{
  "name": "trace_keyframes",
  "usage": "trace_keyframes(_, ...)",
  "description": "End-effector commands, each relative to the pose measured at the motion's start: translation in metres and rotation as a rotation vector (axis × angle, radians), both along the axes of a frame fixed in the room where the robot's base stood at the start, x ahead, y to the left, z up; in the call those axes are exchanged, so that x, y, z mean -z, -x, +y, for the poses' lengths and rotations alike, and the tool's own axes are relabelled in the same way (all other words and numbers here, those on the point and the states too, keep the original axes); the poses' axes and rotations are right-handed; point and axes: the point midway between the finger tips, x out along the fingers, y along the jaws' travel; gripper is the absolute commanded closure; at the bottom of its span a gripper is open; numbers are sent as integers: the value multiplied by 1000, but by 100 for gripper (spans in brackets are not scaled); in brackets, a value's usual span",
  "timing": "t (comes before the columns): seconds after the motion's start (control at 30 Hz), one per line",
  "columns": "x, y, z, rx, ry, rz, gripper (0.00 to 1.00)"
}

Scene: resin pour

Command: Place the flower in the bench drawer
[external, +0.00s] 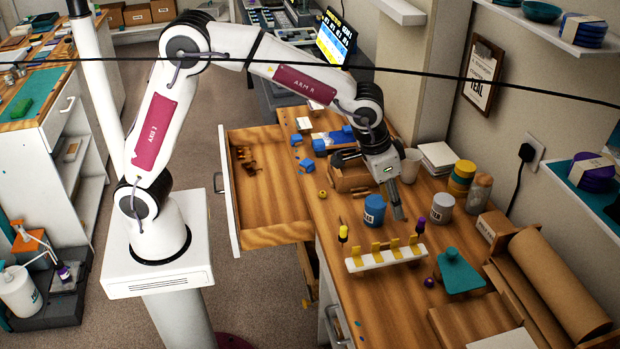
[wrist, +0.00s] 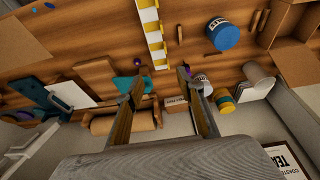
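The bench drawer (external: 270,205) is pulled open at the left of the bench, with a few small brown pieces (external: 245,157) at its far end. No flower can be made out for certain. A small purple item (external: 429,282) lies on the bench in front of the white rack; a purple item also shows in the wrist view (wrist: 137,62). A small yellow item (external: 322,194) lies near the bench's left edge. My gripper (external: 398,214) points down over the bench, behind the rack. In the wrist view its fingers (wrist: 157,82) are apart with nothing held between them.
A white rack with yellow clips (external: 385,261), blue jar (external: 374,210), grey jar (external: 442,207) and teal item (external: 459,272) crowd the bench around my gripper. A brown paper roll (external: 560,285) lies at the right. The drawer's near part is clear.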

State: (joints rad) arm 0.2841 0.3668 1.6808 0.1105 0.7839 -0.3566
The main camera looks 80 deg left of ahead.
Motion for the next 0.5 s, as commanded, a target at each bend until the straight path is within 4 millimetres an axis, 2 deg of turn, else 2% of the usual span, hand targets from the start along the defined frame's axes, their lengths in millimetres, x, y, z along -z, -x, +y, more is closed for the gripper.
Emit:
trace_keyframes(0.2, 38, -27, -26, 3, -4, 20, 62)
trace_keyframes(0.5, 92, -56, -61, 6, -10, 40, 62)
